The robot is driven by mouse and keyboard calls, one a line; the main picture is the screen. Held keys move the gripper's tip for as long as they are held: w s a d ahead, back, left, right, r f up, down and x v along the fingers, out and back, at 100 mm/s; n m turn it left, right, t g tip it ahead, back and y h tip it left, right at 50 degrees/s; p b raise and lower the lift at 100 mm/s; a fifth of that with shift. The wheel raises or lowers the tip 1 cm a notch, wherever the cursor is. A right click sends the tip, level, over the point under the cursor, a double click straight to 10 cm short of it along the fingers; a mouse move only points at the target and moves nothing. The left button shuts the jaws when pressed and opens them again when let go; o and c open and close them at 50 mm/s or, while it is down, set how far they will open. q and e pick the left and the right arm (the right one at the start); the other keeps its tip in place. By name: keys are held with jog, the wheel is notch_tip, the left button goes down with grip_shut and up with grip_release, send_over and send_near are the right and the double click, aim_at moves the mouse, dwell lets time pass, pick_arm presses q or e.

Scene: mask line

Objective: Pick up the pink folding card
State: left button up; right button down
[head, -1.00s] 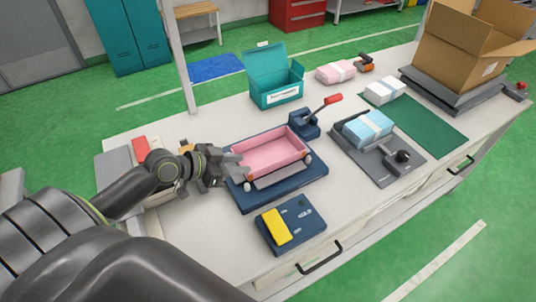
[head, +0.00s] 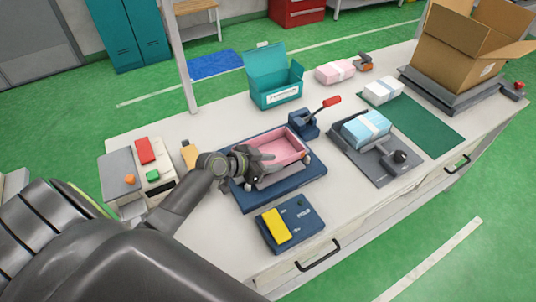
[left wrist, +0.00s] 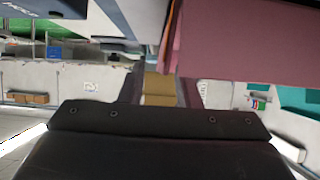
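The pink folding card (head: 284,152) stands as a shallow open tray shape in the dark blue fixture (head: 300,187) at the middle of the table. My left gripper (head: 254,163) is over the card's left end, at its near left wall, and hides that corner. In the left wrist view a large pink panel of the card (left wrist: 250,42) fills the upper right, close to the fingers. The left fingers (left wrist: 160,92) look apart, with a tan patch showing between them. I cannot tell whether they touch the card. My right gripper is in neither view.
A lever press with a red handle (head: 331,101) stands behind the fixture. A blue box with a yellow block (head: 276,225) is in front. A grey device with a blue pack (head: 366,128) is right, a teal box (head: 274,93) behind. A control panel (head: 150,172) is left.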

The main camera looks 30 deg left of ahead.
pick_arm(q)
jog(key=shift+x, duration=1.4)
jog(key=shift+r, duration=0.1)
grip_shut()
